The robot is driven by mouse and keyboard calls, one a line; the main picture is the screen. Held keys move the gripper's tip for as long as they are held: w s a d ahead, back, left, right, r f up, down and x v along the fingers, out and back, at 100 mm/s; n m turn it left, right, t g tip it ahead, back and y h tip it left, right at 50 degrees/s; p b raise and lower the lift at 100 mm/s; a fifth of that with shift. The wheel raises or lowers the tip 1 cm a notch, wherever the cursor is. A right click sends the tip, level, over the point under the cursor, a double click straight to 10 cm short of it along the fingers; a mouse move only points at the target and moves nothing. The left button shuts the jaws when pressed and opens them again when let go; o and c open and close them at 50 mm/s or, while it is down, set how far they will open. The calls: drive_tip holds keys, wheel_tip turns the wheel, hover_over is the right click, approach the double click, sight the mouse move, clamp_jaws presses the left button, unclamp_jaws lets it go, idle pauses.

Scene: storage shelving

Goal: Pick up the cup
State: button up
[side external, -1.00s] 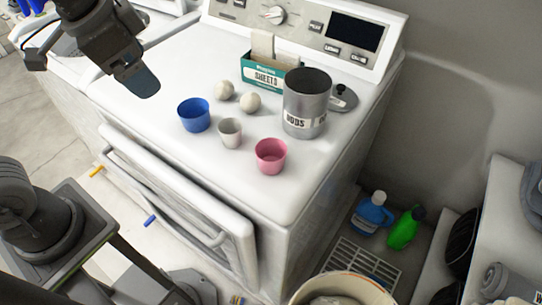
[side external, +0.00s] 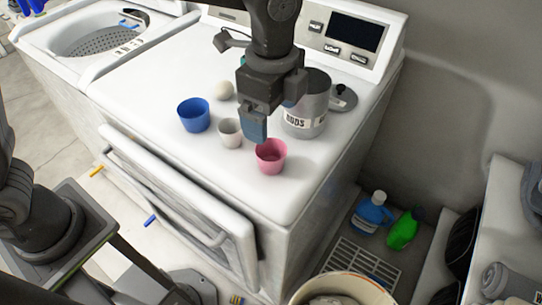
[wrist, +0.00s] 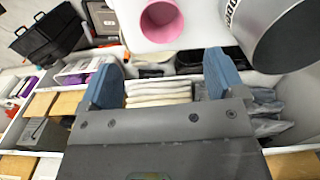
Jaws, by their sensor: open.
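Three cups stand upright on the white dryer top: a blue cup (side external: 194,116), a small pale grey cup (side external: 230,133) and a pink cup (side external: 271,157). My gripper (side external: 273,112) is open, with blue-grey fingers, and in the side view it hangs just above and behind the pink cup. The pink cup also shows at the top of the wrist view (wrist: 162,20), beyond my two spread fingertips (wrist: 165,80), with nothing between them. The blue and grey cups are not in the wrist view.
A metal canister (side external: 305,120) stands close to the right of my gripper and is partly hidden by it. Its lid (side external: 343,98) lies behind it. A pale ball (side external: 224,90) sits behind the blue cup. The dryer top (side external: 225,175) is clear in front.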

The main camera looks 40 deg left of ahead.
sight(271, 145)
wheel_tip(271, 145, down, 8)
drive_tip(key=shift+w+a+f, duration=0.1)
drive_tip(key=shift+a+f, duration=0.05)
drive_tip(key=shift+f, duration=0.05)
idle(0.3)
drive_tip(key=shift+c, duration=0.3)
drive_tip(key=c, duration=0.9)
